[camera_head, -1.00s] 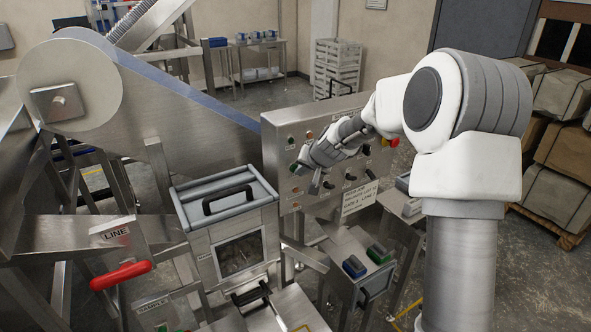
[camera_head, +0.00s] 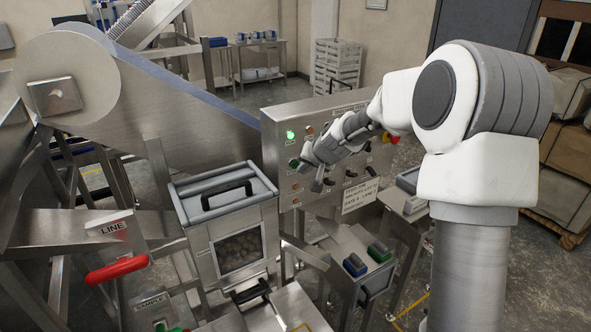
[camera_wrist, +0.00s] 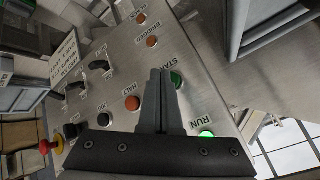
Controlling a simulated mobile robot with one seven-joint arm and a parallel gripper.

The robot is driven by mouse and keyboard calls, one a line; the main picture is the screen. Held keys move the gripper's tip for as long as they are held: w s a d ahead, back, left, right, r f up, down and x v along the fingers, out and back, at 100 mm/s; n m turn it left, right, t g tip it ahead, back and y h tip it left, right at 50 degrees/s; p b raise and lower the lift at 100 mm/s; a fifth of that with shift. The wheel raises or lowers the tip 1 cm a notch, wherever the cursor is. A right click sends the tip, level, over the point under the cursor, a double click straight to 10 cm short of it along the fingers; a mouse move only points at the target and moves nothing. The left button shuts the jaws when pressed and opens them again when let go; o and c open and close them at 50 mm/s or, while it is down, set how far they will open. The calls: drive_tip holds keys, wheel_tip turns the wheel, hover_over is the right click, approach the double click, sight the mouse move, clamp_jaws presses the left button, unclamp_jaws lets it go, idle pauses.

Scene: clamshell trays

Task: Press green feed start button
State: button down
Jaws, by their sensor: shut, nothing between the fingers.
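The green START button (camera_wrist: 177,79) is on the metal control panel. In the wrist view it is partly hidden by my gripper (camera_wrist: 161,73), whose shut, empty fingers end just beside it. I cannot tell whether they touch it. In the head view, the green button (camera_head: 294,163) shows at the panel's left side, just left of my gripper (camera_head: 304,165). The green RUN lamp (camera_wrist: 206,134) is lit, and it also glows in the head view (camera_head: 291,135).
An orange HALT button (camera_wrist: 132,103) sits close to START. Black knobs (camera_wrist: 71,131) and a red emergency knob (camera_wrist: 44,147) are farther along the panel. In the head view, a lidded steel box (camera_head: 222,196) with a window stands in front of the panel.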

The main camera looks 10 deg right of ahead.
drive_tip(key=shift+s, duration=0.1)
drive_tip(key=s+b, duration=0.1)
drive_tip(key=s+d+b, duration=0.1)
drive_tip(key=s+b, duration=0.1)
drive_tip(key=s+d+b, duration=0.1)
drive_tip(key=b, duration=0.1)
drive_tip(key=shift+s, duration=0.25)
idle(0.7)
